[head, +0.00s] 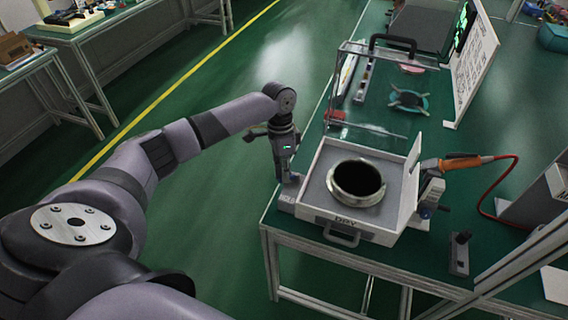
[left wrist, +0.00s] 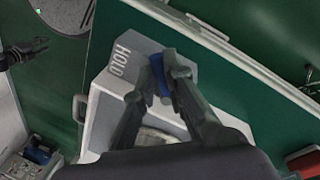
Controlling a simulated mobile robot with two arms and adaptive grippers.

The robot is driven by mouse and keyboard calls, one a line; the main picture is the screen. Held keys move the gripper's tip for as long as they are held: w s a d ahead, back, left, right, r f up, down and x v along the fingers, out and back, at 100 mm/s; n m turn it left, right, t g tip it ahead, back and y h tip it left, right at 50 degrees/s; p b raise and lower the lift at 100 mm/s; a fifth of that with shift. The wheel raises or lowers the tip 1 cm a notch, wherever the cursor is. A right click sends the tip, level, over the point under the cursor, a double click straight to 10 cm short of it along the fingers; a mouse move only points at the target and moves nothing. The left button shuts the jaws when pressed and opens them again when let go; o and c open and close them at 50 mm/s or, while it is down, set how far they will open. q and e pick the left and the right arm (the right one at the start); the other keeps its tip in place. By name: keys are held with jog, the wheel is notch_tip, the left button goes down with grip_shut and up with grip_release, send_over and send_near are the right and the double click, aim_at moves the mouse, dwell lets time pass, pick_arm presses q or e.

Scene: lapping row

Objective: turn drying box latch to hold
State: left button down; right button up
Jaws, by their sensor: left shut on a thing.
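The white drying box (head: 342,222), marked DRY, stands near the table's front edge with a dark round opening in its top. A light latch block marked HOLD (head: 287,198) sits at its left side; it also shows in the left wrist view (left wrist: 121,58). My left gripper (head: 291,178) points down over that block. In the left wrist view my left gripper (left wrist: 162,78) is shut on the blue latch knob (left wrist: 160,77), beside the HOLD lettering. The fingers hide part of the knob, so its exact angle is unclear.
An orange-handled tool (head: 455,162) with a red cable is right of the box. A clear cover (head: 370,85) with a black handle stands behind it. A white sign board (head: 474,62) is at the back. Open green floor (head: 215,190) lies to the left.

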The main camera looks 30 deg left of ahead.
pick_arm(q)
jog(key=n+p, duration=0.2)
jog(key=p, duration=0.2)
jog(key=d+n+t+p, duration=0.1)
jog(key=n+p, duration=0.2)
jog(key=p, duration=0.1)
jog(key=s+d+n+p, duration=0.1)
jog(key=n+p, duration=0.2)
jog(key=p, duration=0.1)
jog(key=shift+d+r, duration=0.2)
jog(key=shift+r, duration=0.15)
jog(key=shift+d+f+n+t+p, duration=0.1)
jog(key=shift+d+n+t+p, duration=0.15)
jog(key=shift+n+p, duration=0.45)
jog(key=shift+d+f+n+t+p, duration=0.1)
jog(key=shift+n+t+p, duration=0.15)
jog(key=shift+n+p, duration=0.4)
jog(key=c, duration=1.7)
grip_release()
jog(key=shift+f, duration=0.1)
jog(key=shift+o, duration=0.2)
notch_tip(320, 180, up, 8)
jog(key=a, duration=0.1)
jog(key=shift+s+a, duration=0.2)
jog(key=shift+a, duration=0.1)
jog(key=shift+f, duration=0.1)
